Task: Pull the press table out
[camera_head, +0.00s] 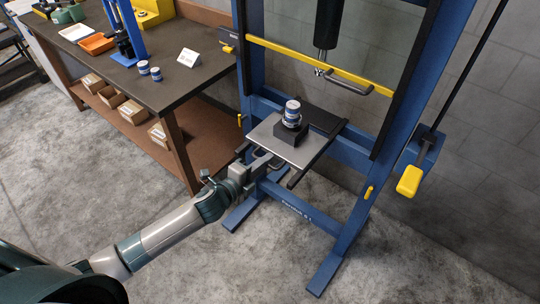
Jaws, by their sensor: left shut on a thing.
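The press table (301,151) is a light grey plate on dark rails, set low in the blue press frame (365,197). A black block (290,133) on the plate bears a blue and white cylindrical part (292,113), standing upright. My left gripper (262,165) is at the front left edge of the press table, shut on what looks like its front handle. The fingers partly hide the handle. My right gripper does not show.
A workbench (187,88) with trays, small blue cans (144,68) and a white card (188,57) stands at the left. Cardboard boxes (131,111) lie on its lower shelf. A yellow-ended lever (409,180) hangs at the right. The floor in front is clear.

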